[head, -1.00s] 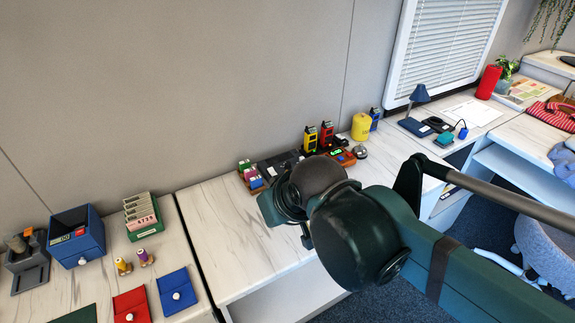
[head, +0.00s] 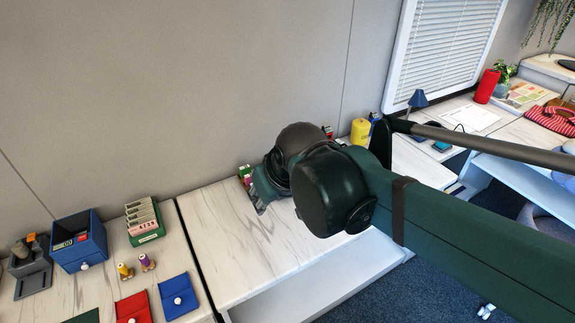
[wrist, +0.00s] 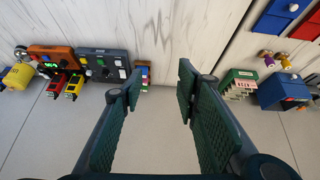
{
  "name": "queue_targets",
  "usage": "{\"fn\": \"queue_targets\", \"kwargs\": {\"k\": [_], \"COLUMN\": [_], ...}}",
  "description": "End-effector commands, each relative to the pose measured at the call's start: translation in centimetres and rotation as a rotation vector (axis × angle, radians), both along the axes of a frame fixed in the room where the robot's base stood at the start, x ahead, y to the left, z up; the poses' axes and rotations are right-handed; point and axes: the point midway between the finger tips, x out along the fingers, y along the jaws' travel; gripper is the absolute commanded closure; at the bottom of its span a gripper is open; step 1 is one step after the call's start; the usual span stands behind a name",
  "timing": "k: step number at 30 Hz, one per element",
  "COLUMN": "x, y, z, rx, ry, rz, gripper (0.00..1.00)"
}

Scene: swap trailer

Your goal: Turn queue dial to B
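In the wrist view a dark grey panel (wrist: 108,62) with a green knob and pale buttons lies left of my gripper. Beside it is an orange box (wrist: 50,56) with a green lit display and small controls. Which control is the queue dial, and any letter B, I cannot make out. My gripper (wrist: 158,84) is open, with nothing between its wide-apart fingers. The left fingertip is close to the panel's edge in the picture; I see no clear contact.
Small coloured blocks (wrist: 143,75) sit beside the panel, near the left finger. Red and yellow devices and a yellow canister (wrist: 20,76) stand further left. A blue box (head: 78,240) and a green card rack (head: 144,221) stand on the left desk. The white desktop (head: 235,240) is mostly clear.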

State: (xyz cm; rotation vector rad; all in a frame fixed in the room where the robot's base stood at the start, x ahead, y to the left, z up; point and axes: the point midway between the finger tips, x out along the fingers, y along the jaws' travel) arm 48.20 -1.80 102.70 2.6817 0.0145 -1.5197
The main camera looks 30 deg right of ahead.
Motion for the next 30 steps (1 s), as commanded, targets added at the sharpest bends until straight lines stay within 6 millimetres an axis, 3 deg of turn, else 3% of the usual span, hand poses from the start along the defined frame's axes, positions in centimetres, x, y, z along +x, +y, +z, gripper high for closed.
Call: {"fn": "queue_targets", "kwargs": {"k": [15, 30], "x": [6.6, 12.9], "y": [-3.1, -6.8], "z": [2.1, 1.8], "rx": [-0.049, -0.081], "ry": [0.112, 0.220], "rz": [0.053, 0.112], "gripper": [0.68, 0.68]}}
